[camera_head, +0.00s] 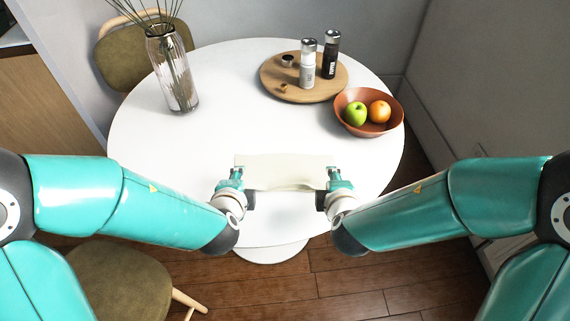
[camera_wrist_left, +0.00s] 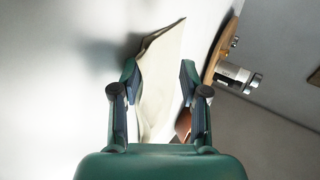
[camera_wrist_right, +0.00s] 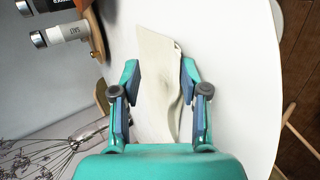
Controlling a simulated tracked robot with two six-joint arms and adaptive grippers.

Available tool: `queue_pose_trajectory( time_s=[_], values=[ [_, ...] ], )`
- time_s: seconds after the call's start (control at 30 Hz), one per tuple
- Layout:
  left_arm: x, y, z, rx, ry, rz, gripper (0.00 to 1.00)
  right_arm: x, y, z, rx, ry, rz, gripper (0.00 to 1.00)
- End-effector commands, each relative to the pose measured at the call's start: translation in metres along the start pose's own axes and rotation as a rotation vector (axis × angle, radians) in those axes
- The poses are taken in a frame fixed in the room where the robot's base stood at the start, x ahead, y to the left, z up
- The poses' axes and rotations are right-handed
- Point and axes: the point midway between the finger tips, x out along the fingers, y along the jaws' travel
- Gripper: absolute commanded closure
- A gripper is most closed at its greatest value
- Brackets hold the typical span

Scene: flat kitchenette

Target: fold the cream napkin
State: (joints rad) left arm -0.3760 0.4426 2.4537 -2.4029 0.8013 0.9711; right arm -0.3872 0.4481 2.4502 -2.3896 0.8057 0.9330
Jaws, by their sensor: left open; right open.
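The cream napkin (camera_head: 288,171) is near the front of the white table, a wide strip between my two grippers with a wavy near edge. My left gripper (camera_head: 236,175) is at its left end and my right gripper (camera_head: 335,177) at its right end. In the left wrist view the napkin (camera_wrist_left: 161,85) lies between the open fingers of the left gripper (camera_wrist_left: 159,85). In the right wrist view the napkin (camera_wrist_right: 157,85) lies between the open fingers of the right gripper (camera_wrist_right: 160,85). I cannot tell whether any finger touches the cloth.
A glass vase (camera_head: 173,72) with stems stands at the back left of the round white table (camera_head: 150,140). A wooden board (camera_head: 275,85) with two shakers is at the back. A terracotta bowl (camera_head: 350,124) with an apple and an orange stands at the right. The table's left middle is clear.

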Motion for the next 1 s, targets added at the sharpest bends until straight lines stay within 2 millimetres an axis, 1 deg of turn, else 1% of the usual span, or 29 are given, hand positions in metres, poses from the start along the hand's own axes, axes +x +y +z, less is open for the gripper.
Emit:
queue_pose_trajectory(
  time_s=[0.23,0.37,0.5,0.8,0.9,1.0],
  values=[
    [-0.002,-0.001,0.001,-0.001,-0.001,0.001,0.54,-0.002,0.001,-0.001,-0.001,0.001,-0.001,0.54],
    [-0.013,-0.009,0.000,-0.002,0.001,-0.003,0.54,-0.012,0.009,-0.001,0.001,0.002,0.002,0.54],
    [-0.032,-0.021,0.000,-0.004,0.002,-0.004,0.54,-0.032,0.021,-0.001,0.002,0.004,0.004,0.54],
    [-0.079,-0.033,0.000,-0.003,0.002,-0.004,0.54,-0.078,0.033,-0.001,0.000,0.006,0.003,0.54],
    [-0.092,-0.036,0.000,-0.003,0.000,-0.004,0.54,-0.091,0.037,-0.001,0.000,0.004,0.004,0.54],
    [-0.100,-0.038,0.000,-0.002,0.000,-0.001,0.54,-0.099,0.038,-0.001,0.000,0.004,0.001,0.54]
  ],
)
